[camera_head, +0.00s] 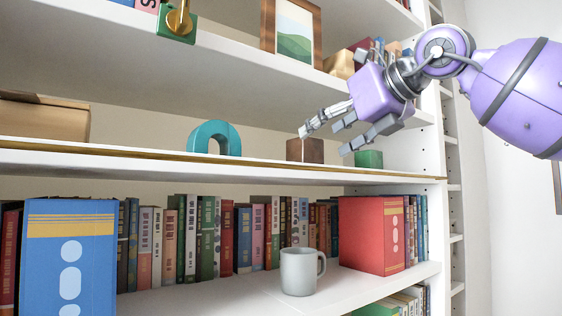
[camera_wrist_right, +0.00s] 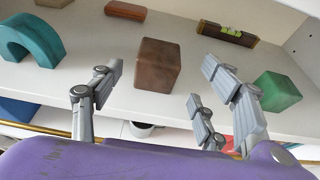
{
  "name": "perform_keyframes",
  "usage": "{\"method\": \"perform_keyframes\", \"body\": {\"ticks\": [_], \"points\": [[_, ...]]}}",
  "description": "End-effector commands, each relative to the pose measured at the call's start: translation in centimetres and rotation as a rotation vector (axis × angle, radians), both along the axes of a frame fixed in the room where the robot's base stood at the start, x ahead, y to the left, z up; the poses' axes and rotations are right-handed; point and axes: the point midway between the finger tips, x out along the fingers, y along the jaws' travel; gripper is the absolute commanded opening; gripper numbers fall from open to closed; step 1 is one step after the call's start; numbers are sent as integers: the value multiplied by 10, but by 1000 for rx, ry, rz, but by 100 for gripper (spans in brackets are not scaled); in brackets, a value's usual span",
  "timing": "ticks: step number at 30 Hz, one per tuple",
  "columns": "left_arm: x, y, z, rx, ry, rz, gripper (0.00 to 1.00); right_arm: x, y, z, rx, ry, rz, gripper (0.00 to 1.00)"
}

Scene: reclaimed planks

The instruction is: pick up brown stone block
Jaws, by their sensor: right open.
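The brown stone block (camera_head: 296,151) is a small dark brown cube on the middle shelf, between a teal arch and a green block. In the right wrist view the brown stone block (camera_wrist_right: 158,65) stands just beyond my fingers, roughly centred between them. My right gripper (camera_head: 325,137) comes in from the right at the front of this shelf. In the right wrist view my right gripper (camera_wrist_right: 160,95) has its fingers spread wide, with nothing between the tips. The fingers cover part of the block's upper right in the head view. My left gripper is not in view.
The teal arch (camera_head: 215,137) stands left of the block, and the green block (camera_head: 368,158) sits close on its right. A reddish-brown bar (camera_wrist_right: 126,10) and a spirit level (camera_wrist_right: 228,33) lie farther back. A grey mug (camera_head: 298,272) stands on the shelf below.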

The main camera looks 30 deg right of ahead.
Motion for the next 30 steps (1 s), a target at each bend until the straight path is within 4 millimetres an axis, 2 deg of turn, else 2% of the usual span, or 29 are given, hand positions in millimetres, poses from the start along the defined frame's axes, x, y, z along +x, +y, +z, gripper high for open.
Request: {"method": "perform_keyframes", "body": {"ticks": [5, 14, 22, 30], "points": [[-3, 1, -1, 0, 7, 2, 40, 8, 0, 0, -6, 0, -8, 69], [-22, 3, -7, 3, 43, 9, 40, 26, 3, -7, -4, 0, -5, 69], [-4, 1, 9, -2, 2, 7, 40, 52, 8, -15, -6, 1, -6, 69], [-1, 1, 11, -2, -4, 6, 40, 72, 10, -22, -3, -1, -4, 69]]}}
